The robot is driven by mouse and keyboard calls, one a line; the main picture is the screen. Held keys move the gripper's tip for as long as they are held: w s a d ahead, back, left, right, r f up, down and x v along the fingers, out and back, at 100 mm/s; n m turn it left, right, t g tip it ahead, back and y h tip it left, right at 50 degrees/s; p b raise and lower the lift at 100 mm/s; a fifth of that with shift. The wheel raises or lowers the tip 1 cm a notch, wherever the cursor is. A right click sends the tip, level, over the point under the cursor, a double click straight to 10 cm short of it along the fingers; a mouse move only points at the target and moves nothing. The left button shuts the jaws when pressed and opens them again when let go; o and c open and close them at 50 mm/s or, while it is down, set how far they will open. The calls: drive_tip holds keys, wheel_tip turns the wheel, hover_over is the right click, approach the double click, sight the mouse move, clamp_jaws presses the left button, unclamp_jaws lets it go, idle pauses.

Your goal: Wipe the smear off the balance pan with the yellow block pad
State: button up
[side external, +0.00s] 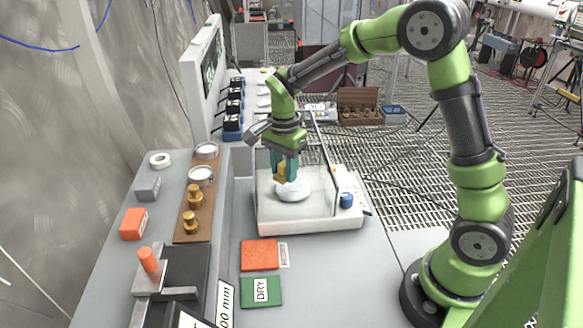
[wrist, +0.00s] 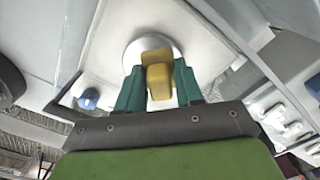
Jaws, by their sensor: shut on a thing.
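My gripper (side external: 285,166) is shut on the yellow block pad (side external: 282,173), holding it over the round white balance pan (side external: 294,192). In the wrist view the yellow block pad (wrist: 157,68) sits between the two teal fingers of my gripper (wrist: 158,88), with the pale balance pan (wrist: 134,54) beyond it. The pan sits on the white balance (side external: 310,222), inside its clear shield. I cannot tell whether the pad touches the pan. No smear shows on the visible part of the pan; the pad and fingers hide some of it.
An orange pad (side external: 259,254) and a green pad labelled DRY (side external: 261,291) lie on the bench in front of the balance. Brass weights (side external: 194,194) stand on a wooden board to the left. A clear shield panel (side external: 325,150) rises close to my gripper's right.

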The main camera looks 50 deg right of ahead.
drive_tip(key=shift+r, duration=2.45)
drive_tip(key=shift+r, duration=0.1)
